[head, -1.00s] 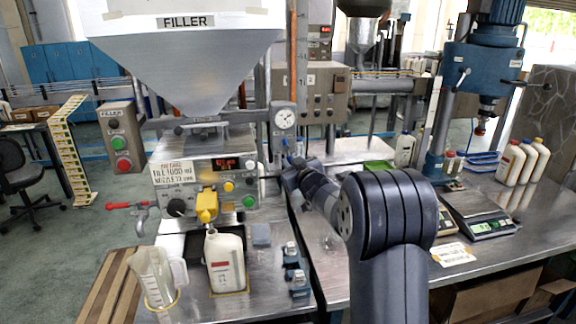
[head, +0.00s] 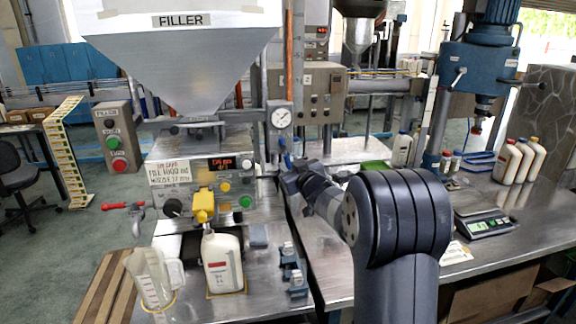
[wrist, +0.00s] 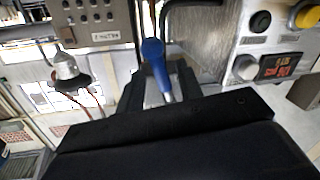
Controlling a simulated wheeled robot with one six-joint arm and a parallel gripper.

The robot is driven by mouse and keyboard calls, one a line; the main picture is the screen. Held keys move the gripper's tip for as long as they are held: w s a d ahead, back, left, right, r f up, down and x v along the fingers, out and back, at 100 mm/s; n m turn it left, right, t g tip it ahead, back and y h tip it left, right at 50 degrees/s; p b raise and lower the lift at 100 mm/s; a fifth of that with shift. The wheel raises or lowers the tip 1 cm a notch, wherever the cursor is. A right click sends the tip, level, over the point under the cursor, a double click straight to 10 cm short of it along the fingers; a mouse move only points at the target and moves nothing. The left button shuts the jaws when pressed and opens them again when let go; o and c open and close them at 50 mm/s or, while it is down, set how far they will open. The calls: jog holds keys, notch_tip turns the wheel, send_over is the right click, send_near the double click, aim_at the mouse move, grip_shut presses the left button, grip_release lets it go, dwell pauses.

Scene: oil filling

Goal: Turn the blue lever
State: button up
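The blue lever (wrist: 156,66) stands between the two fingers of my gripper (wrist: 160,88) in the wrist view. The fingers are apart, one on each side of it, with gaps beside the handle. In the head view the lever (head: 288,161) shows as a small blue piece below the round gauge, by the filler's pipe. My gripper (head: 292,180) is right at it there, and my arm hides part of the spot.
The filler control box (head: 205,180) with a yellow nozzle (head: 203,205) stands left of my gripper. A white bottle (head: 223,262) is under the nozzle, beside a clear jug (head: 152,280). Small clamps (head: 292,268) lie on the steel bench. A scale (head: 485,224) is at right.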

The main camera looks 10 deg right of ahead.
jog(key=b+v, duration=0.1)
jog(key=v, duration=0.7)
jog(key=shift+s, duration=0.2)
jog(key=shift+c, duration=0.2)
